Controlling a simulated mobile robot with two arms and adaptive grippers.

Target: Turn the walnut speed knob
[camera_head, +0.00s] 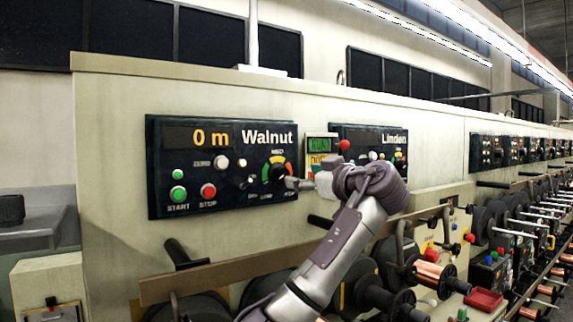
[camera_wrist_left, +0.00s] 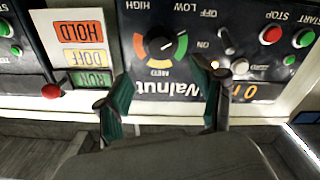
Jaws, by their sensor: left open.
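The Walnut panel (camera_head: 225,210) is a black control panel on the beige cabinet, with an orange "0 m" readout. Its black speed knob (camera_head: 278,173) sits on a green, yellow and red scale at the panel's right side. My left gripper (camera_head: 296,183) reaches in at the knob from the right. In the left wrist view, the panel is upside down and the knob (camera_wrist_left: 160,45) lies ahead, between the two open fingers (camera_wrist_left: 163,75). The fingers appear apart from the knob. My right gripper is in neither view.
A HOLD/DOFF/RUN sign (camera_wrist_left: 82,48) and a red ball-ended lever (camera_wrist_left: 52,91) stand beside the panel. Green START (camera_head: 178,195) and red STOP (camera_head: 208,191) buttons are at left. The Linden panel (camera_head: 380,140) is to the right. A brown rail (camera_head: 215,277) and spools lie below.

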